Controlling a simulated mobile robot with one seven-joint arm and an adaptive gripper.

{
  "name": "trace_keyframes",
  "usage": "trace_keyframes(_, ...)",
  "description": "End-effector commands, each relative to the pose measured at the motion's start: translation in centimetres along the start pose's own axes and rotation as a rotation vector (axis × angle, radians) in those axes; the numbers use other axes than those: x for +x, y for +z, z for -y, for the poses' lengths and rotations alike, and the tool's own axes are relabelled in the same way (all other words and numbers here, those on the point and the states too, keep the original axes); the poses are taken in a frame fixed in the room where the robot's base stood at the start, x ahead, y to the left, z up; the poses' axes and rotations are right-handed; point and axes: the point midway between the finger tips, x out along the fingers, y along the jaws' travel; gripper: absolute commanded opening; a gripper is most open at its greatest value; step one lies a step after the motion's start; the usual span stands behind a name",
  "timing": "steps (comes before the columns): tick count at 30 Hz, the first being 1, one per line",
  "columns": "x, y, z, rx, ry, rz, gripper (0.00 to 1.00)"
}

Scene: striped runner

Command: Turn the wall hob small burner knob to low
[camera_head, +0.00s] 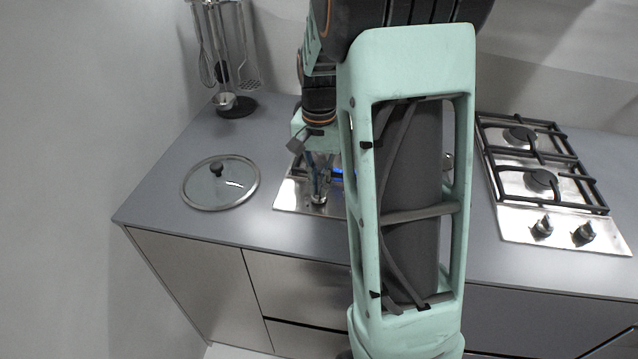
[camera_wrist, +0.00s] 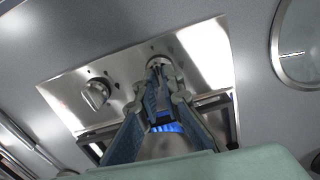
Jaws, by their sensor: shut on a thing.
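The hob (camera_head: 288,196) nearest the left wall is a steel plate set in the grey worktop, largely hidden behind my arm. My gripper (camera_head: 319,188) reaches down to its front left corner and is shut on a knob (camera_wrist: 157,61) there. The gripper's fingertips (camera_wrist: 160,76) close around the knob in the wrist view and cover most of it, so its pointer cannot be read. The hob's other knob (camera_wrist: 97,94) stands free beside it. Blue flame (camera_wrist: 168,127) shows behind the fingers, and a little blue shows beside my arm in the head view.
A glass lid (camera_head: 221,183) lies flat on the worktop left of the hob. A utensil stand (camera_head: 237,106) is behind it by the wall. A second hob (camera_head: 563,232) with two knobs is at the right. The worktop's front left is clear.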

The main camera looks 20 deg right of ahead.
Motion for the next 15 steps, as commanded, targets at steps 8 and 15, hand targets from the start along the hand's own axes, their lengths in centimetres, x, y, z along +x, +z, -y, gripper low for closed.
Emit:
trace_keyframes(8,-0.05,-0.04,0.02,-0.077,-0.001,-0.001,0.0)
trace_keyframes(15,-0.05,-0.03,0.03,-0.092,0.0,-0.001,0.0)
